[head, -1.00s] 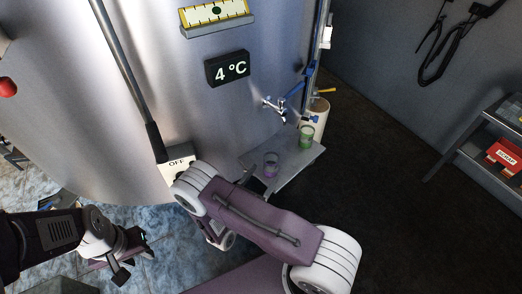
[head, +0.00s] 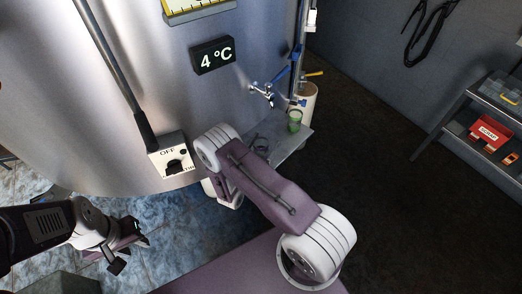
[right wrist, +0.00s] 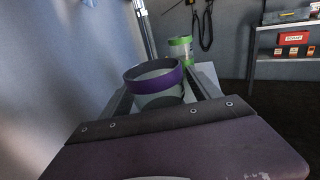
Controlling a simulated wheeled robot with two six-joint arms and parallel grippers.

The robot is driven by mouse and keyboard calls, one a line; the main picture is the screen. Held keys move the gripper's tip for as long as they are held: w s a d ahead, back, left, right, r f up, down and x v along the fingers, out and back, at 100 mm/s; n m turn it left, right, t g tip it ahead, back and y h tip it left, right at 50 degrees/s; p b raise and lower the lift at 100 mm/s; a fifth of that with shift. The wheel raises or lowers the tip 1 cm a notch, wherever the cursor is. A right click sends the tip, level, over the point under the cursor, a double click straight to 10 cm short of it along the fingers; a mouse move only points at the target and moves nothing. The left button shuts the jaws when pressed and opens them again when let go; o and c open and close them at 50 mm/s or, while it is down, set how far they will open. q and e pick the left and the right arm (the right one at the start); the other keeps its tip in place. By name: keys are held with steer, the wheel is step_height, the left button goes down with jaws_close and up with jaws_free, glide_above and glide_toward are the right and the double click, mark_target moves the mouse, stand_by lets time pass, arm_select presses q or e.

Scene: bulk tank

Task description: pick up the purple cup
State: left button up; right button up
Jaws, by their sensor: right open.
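The purple cup (right wrist: 152,77), a clear cup with a purple band round its rim, stands upright in the right wrist view. My right gripper (head: 261,143) is open, with one finger on each side of the cup. I cannot tell whether the fingers touch it; the cup's lower part is hidden by the gripper body. In the head view my right arm and gripper largely hide this cup on the small metal shelf (head: 288,146). My left gripper (head: 132,250) is at the lower left, empty, its fingertips apart, far from the cup.
A green cup (head: 294,121) stands farther back on the shelf, and also shows behind the purple cup in the right wrist view (right wrist: 180,49). A tap (head: 264,91) sticks out of the steel tank (head: 120,110) above. A white switch box (head: 170,158) is left of my right arm.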

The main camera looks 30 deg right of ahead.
steer(key=shift+s+a, duration=0.1)
steer(key=c, duration=1.4)
